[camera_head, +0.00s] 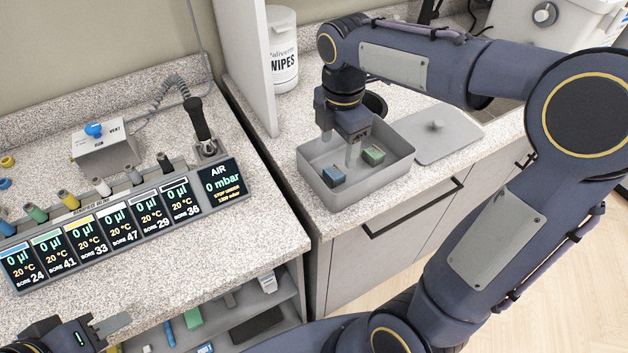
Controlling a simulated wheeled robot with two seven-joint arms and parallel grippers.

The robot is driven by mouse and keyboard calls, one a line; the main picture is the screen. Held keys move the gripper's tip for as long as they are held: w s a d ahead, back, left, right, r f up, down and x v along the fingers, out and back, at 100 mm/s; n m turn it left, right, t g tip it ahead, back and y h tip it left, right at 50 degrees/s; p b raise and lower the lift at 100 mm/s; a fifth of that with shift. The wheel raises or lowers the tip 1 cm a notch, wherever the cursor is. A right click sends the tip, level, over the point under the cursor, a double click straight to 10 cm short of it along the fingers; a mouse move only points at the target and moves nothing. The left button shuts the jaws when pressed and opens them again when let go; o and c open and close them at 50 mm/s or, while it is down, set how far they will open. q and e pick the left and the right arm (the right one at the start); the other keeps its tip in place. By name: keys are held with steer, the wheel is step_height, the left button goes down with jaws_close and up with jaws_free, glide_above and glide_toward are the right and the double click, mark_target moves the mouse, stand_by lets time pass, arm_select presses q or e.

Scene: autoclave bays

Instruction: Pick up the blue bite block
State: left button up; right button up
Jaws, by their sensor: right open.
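The blue bite block (333,176) lies on the floor of a grey metal tray (390,182), near its front left corner. A green block (373,155) lies in the same tray, to the right of the blue one and apart from it. My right gripper (340,150) points down over the tray, open and empty, with its fingers above and slightly behind the blue block. One fingertip comes down between the two blocks in the picture; its exact height is hard to tell. My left gripper (112,332) is at the bottom left, partly cut off, and its opening is unclear.
A grey lid (437,134) lies flat right of the tray. A wipes tub (282,50) stands behind, beside a white upright panel (245,60). A display rack (120,222) is on the left counter. A shelf (225,318) below holds small items.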

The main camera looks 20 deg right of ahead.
mark_target(335, 171)
step_height(335, 171, down, 8)
steer(key=shift+w+a+r, duration=0.1)
steer(key=shift+w, duration=0.05)
stand_by(0.3)
steer(key=shift+c, duration=0.3)
steer(key=c, duration=1)
